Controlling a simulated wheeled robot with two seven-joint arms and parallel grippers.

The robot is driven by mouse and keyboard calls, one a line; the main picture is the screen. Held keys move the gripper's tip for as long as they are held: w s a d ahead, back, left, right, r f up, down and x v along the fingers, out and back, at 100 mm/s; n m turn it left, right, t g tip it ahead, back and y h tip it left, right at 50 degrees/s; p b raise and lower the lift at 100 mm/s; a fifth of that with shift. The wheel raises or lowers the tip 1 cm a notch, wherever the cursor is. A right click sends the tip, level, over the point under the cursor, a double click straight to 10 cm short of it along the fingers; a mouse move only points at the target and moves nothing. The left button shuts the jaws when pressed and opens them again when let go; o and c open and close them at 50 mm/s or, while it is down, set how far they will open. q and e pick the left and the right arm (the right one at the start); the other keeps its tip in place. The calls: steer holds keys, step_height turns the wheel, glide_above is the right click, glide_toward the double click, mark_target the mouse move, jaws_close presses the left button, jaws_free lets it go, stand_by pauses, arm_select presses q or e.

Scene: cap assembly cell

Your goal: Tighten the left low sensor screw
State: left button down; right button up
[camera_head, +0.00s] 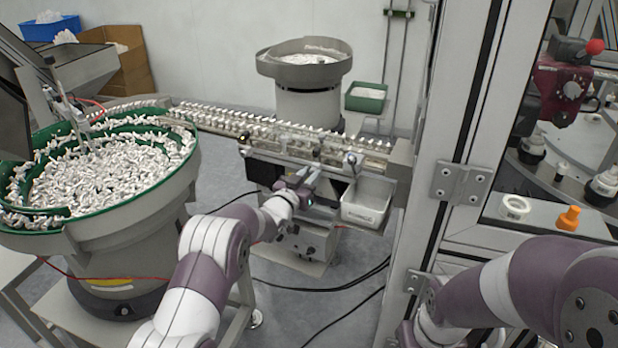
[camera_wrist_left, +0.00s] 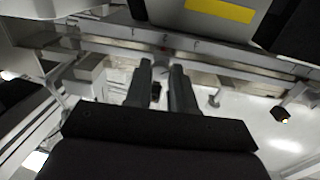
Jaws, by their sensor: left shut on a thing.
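My left gripper (camera_head: 306,179) reaches up to the front side of the linear feed track (camera_head: 285,135), below its row of white parts. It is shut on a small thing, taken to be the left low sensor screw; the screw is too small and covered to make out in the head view. In the left wrist view the two dark fingers (camera_wrist_left: 162,68) point at the underside of a metal rail (camera_wrist_left: 215,53), with a narrow gap and a small dark piece between them. My right arm shows at the lower right of the head view, but its gripper is not seen.
A white bin (camera_head: 366,203) hangs right of my left gripper, under the track. A bowl feeder full of white parts (camera_head: 110,172) stands at the left. A machine frame post (camera_head: 440,150) rises at the right. Black cables (camera_head: 330,285) lie on the floor.

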arm_select(q)
steer(key=shift+r+m+y+b, duration=0.1)
steer(key=shift+m+y+b, duration=0.3)
steer(key=shift+m+b, duration=5.5)
steer(key=shift+m+y+b, duration=0.4)
steer(key=shift+m+b, duration=5.4)
steer(key=shift+m, duration=0.1)
steer(key=c, duration=1)
jaws_free()
steer(key=shift+d, duration=0.1)
steer(key=shift+o, duration=0.2)
steer(key=shift+s, duration=0.1)
